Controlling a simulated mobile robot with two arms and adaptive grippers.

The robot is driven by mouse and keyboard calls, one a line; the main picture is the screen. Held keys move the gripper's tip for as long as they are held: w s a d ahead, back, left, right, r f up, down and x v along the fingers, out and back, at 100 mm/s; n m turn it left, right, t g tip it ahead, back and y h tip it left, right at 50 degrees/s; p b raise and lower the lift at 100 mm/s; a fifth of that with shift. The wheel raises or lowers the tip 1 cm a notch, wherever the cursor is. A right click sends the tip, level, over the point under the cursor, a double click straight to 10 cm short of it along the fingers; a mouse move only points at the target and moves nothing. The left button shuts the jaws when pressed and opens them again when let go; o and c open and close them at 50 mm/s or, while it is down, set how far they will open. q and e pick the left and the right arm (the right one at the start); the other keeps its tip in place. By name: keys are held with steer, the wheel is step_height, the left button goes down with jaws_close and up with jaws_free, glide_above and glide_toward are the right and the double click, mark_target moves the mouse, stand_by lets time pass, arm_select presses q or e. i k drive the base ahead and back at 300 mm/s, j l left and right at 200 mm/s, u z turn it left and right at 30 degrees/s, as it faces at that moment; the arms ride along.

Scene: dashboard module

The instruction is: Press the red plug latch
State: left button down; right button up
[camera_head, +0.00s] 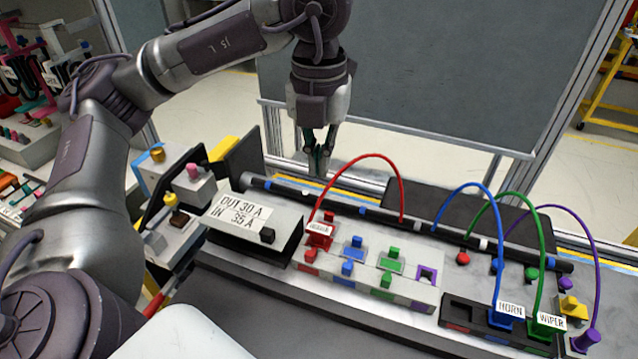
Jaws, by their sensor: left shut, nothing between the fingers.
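A red plug (319,238) with a white label sits at the left end of the pale connector block (345,283). A red cable (365,158) rises from it and arches right to the long black bar. The latch is too small to make out clearly apart from the plug. My left gripper (318,168) points down, shut and empty. In the picture it is above the red plug and apart from it, over the back of the dashboard module. My right gripper is not in view.
Blue, green and purple cables (575,225) arch at the right. A grey panel (440,70) stands behind.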

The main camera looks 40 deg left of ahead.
mark_target(310, 257)
steer(key=k, duration=2)
